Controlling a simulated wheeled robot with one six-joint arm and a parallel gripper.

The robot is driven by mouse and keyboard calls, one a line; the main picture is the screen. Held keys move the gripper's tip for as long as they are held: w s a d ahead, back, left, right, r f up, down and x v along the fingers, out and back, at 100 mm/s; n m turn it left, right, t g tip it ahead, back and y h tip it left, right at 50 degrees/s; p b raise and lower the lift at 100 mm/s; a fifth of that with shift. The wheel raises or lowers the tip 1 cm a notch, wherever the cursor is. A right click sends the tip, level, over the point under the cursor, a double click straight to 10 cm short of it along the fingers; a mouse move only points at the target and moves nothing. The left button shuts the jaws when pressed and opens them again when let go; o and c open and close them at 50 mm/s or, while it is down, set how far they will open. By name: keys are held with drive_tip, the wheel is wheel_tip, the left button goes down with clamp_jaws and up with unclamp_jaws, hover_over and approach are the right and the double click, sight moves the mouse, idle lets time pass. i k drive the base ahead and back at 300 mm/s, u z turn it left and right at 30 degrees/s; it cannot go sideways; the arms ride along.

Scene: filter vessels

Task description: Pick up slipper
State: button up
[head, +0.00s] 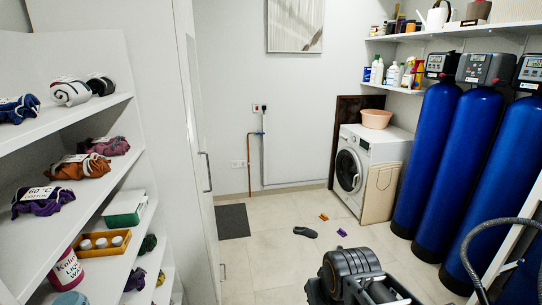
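A dark grey-green slipper (305,232) lies on the tiled floor near the middle of the room, in front of the washing machine and to its left. Nothing covers it. Dark parts of my own arm show at the bottom of the head view, nearer to me than the slipper and a little to its right. I cannot make out my gripper's fingers in this view. Nothing is seen touching the slipper.
A small orange item (323,217) and a purple item (342,232) lie on the floor right of the slipper. A grey mat (233,221) lies to its left. A washing machine (371,160) and blue filter vessels (471,140) stand right, white shelves (60,60) left.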

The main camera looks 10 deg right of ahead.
sight(310, 233)
drive_tip(key=z, duration=0.45)
drive_tip(key=i, duration=1.65)
drive_tip(key=z, duration=0.4)
